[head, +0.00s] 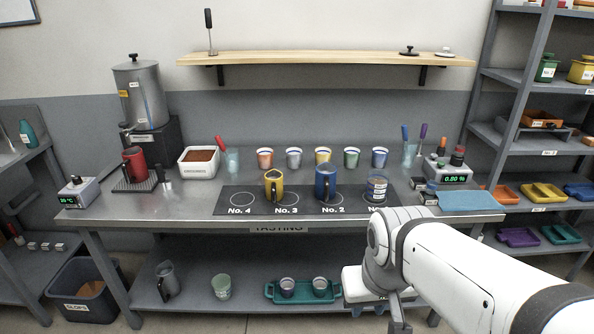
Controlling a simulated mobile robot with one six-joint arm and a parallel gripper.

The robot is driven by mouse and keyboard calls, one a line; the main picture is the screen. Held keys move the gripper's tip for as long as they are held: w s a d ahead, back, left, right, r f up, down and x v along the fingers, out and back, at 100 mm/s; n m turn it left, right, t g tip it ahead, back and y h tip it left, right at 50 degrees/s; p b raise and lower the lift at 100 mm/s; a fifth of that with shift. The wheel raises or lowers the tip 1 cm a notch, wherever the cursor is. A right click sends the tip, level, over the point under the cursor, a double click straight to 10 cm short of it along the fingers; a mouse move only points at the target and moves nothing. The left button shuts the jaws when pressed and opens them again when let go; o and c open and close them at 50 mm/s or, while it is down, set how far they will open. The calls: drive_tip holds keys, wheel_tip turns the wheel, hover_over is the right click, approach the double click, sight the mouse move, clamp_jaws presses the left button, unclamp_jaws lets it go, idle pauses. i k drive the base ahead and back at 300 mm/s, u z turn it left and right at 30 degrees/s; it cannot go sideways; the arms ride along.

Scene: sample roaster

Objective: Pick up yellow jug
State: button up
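The yellow jug (273,184) stands upright on the black numbered mat (226,200) on the steel table. It has a dark handle and stands just behind the "No. 3" label. My gripper (397,322) is at the bottom of the head view, below and to the right of the jug and well apart from it. My own arm covers part of it and the frame edge cuts it off, so I cannot see whether its fingers are open or shut.
A blue jug (325,184) stands right of the yellow one, and a glass jar (376,188) farther right. Several coloured cups (323,157) line up behind. A white tub (198,163) and red jug (134,163) are at left. A wooden shelf (300,60) hangs above.

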sight(273, 178)
drive_tip(key=u, duration=0.05)
drive_tip(key=i, duration=1)
drive_tip(key=z, duration=0.1)
